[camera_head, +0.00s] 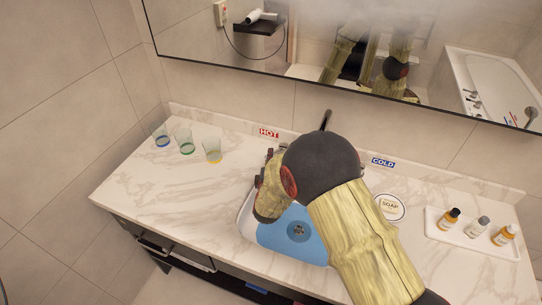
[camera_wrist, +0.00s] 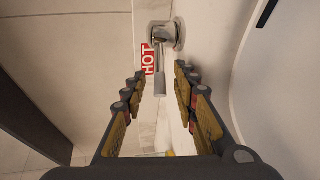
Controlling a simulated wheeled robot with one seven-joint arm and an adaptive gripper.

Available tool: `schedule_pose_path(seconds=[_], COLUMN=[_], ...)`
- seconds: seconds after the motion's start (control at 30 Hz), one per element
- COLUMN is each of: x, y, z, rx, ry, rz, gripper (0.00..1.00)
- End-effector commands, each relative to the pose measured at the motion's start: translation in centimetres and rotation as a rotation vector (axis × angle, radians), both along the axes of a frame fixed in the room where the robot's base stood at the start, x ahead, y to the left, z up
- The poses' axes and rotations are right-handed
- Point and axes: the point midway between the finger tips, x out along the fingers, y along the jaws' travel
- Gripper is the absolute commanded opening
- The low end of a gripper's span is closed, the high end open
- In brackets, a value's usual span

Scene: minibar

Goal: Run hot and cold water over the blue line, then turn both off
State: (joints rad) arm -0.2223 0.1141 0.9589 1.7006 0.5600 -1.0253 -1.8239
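The white sink (camera_head: 246,222) has a light-blue area (camera_head: 290,243) around its drain (camera_head: 298,231); no distinct blue line shows, and my arm hides much of the basin. A red HOT label (camera_head: 269,132) and a blue COLD label (camera_head: 383,161) mark the back of the counter. A dark spout (camera_head: 326,119) shows behind my arm. In the wrist view the chrome hot handle (camera_wrist: 160,75) points between the two fingers of my gripper (camera_wrist: 161,85), beside the HOT label (camera_wrist: 148,59). The gripper is open, with gaps on both sides of the handle. The cold handle is hidden. No running water is visible.
Three glasses, blue-based (camera_head: 161,135), green-based (camera_head: 185,141) and yellow-based (camera_head: 212,150), stand at the left. A soap dish (camera_head: 391,206) lies right of the sink. A white tray (camera_head: 445,229) with small bottles is farther right. A mirror (camera_head: 300,70) hangs above the counter.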

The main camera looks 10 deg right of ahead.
Motion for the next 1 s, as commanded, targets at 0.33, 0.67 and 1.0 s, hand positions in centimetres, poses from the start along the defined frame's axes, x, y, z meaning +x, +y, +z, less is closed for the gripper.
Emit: schedule_pose_path(seconds=[0.33, 0.67, 1.0], x=[-6.5, -8.8, -8.8], y=[1.9, 2.4, 2.4], z=[1.6, 2.1, 2.1], rx=[0.0, 0.0, 0.0], ry=[0.0, -0.001, -0.001], rz=[0.003, 0.0, 0.0], gripper=[0.29, 0.29, 0.29])
